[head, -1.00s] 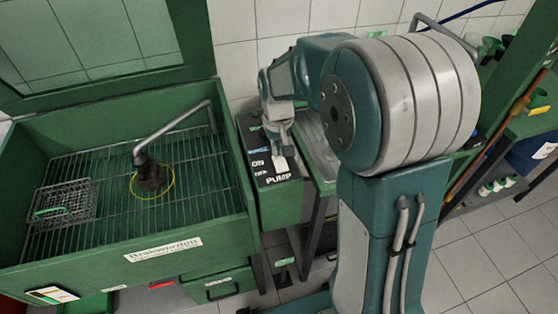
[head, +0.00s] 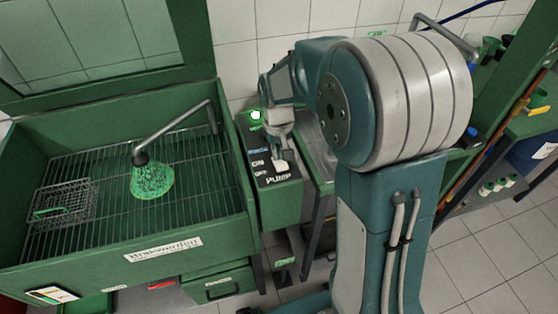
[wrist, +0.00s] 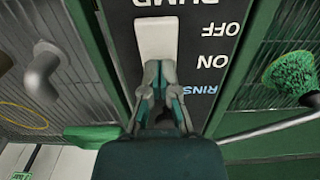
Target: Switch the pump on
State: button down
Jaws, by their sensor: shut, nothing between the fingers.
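The pump panel (head: 285,180) is a black plate lettered PUMP, OFF, ON and RINSE on a green box, right of the wash sink. Its white rocker switch (wrist: 155,38) stands beside the PUMP and OFF letters in the wrist view. My gripper (wrist: 160,68) is shut and empty, its fingertips at the ON-side edge of the switch. I cannot tell whether they touch it. In the head view, the gripper (head: 281,153) partly covers the switch. A green lamp (head: 255,115) glows behind the panel.
A wire basket (head: 63,203) sits on the grating of the green wash sink (head: 170,247). A second basin with a grey pipe (wrist: 42,70) and a yellow ring (wrist: 20,115) lies left of the panel in the wrist view.

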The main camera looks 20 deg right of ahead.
jog(key=shift+r, duration=3.55)
jog(key=shift+s+r, duration=0.25)
jog(key=shift+r, duration=0.1)
jog(key=s+r+t, duration=0.2)
jog(key=s+r, duration=0.1)
jog(key=s, duration=0.7)
jog(key=s+r+t, duration=0.3)
jog(key=s, duration=0.7)
jog(key=shift+s+r+t, duration=0.2)
jog(key=shift+r+t, duration=0.1)
jog(key=shift+r, duration=0.05)
